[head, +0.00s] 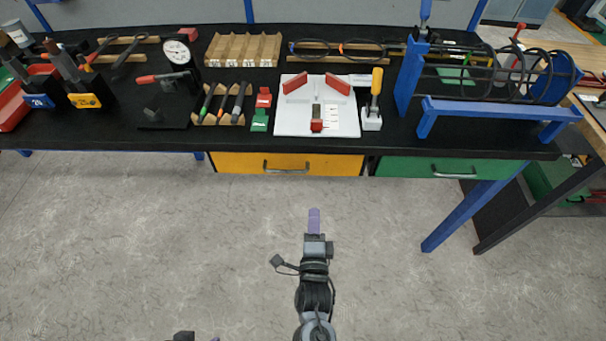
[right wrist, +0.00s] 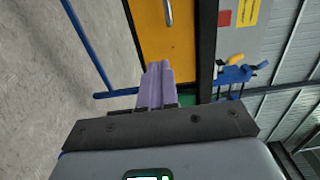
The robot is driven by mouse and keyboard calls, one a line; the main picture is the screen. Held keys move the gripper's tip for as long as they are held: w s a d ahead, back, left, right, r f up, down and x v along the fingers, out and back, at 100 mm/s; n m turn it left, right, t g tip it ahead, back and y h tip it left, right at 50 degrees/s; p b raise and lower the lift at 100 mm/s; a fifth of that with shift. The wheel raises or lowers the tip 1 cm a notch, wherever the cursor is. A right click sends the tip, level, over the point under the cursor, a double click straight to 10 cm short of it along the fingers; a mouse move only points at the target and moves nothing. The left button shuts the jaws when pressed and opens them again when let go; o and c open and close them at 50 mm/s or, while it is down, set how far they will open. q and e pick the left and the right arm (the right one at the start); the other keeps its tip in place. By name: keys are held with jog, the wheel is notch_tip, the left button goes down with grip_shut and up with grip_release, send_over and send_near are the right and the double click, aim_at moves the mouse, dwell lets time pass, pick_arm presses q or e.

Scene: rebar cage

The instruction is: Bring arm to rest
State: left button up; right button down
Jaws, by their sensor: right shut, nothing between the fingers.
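My right gripper (head: 314,220) is in the lower middle of the head view, over the bare floor in front of the bench. Its purple fingers are shut with nothing between them. The fingers also show in the right wrist view (right wrist: 155,87), close together, with the yellow drawer front behind them. My left gripper is not clearly visible; only a small dark piece shows at the bottom edge of the head view.
The black bench top (head: 330,142) crosses the upper head view, holding tools, a white board (head: 290,120) and a blue stand with a rebar cage (head: 500,72). Below are a yellow drawer (head: 240,162) and a green drawer (head: 410,167). The grey floor (head: 130,240) is clear.

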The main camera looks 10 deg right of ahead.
jog(key=s+d+r+n+g+y+p, duration=0.25)
jog(key=s+d+n+g+p, duration=0.2)
jog(key=s+d+p, duration=0.55)
jog(key=s+d+r+n+g+y, duration=0.1)
jog(key=s+d+r+n+g, duration=0.15)
jog(key=s+n+g, duration=1.15)
notch_tip(320, 180, up, 38)
jog(key=n+t+p, duration=0.3)
jog(key=t+p, duration=0.1)
jog(key=p, duration=3.4)
jog(key=shift+w+d+f+n, duration=0.15)
jog(key=shift+w+d+n, duration=0.05)
jog(key=shift+w+n, duration=0.2)
jog(key=shift+t, duration=0.25)
